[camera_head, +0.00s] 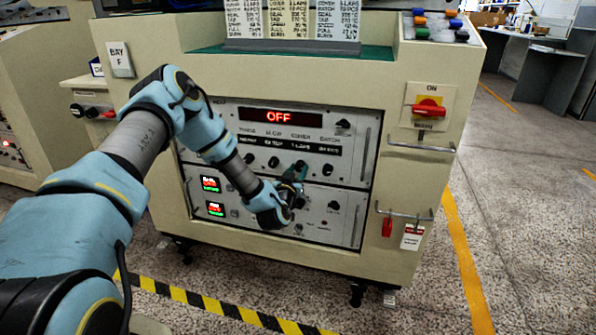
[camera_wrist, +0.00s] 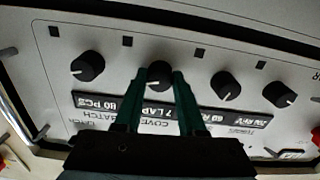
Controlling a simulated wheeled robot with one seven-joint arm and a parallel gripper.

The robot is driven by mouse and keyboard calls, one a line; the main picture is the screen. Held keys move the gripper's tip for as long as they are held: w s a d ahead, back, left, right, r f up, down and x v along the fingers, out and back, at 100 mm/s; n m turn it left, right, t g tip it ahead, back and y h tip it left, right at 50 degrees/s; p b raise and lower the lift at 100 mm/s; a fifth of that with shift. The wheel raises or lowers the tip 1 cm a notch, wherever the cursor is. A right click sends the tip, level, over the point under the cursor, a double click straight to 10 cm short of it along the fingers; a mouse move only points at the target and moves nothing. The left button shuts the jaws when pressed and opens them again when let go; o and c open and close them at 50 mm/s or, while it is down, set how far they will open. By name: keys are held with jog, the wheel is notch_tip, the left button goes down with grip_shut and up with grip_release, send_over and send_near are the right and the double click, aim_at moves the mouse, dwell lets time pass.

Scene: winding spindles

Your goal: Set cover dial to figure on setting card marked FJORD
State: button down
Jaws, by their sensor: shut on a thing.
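The cover dial (camera_wrist: 160,73) is a round black knob, third from the left in the head view's row under the COVER label. My gripper (camera_head: 299,172) reaches it from the left and hides most of it there. In the wrist view, which is upside down, the green fingers of my gripper (camera_wrist: 159,82) are shut on the dial, one on each side. The strip window (camera_wrist: 160,110) by the dial is partly covered; "7 LAP" seems to show. The setting cards (camera_head: 290,25) stand on top of the machine, headings cut off, so I cannot read FJORD.
Other black knobs flank the dial: the batch knob (camera_wrist: 88,66) and two more (camera_wrist: 225,85) on the other side. A red display (camera_head: 280,116) reads OFF. A red-and-yellow switch (camera_head: 428,108) and a handle rail (camera_head: 405,213) are at right.

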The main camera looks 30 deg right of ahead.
jog(key=n+b, duration=0.1)
jog(key=n, duration=0.3)
jog(key=shift+n, duration=0.3)
jog(key=n+b, duration=0.1)
jog(key=n, duration=0.3)
jog(key=shift+n, duration=0.3)
jog(key=n+b, duration=0.1)
jog(key=n, duration=0.3)
jog(key=shift+n+b, duration=0.75)
jog(key=shift+n, duration=1.55)
jog(key=c, duration=0.5)
grip_release()
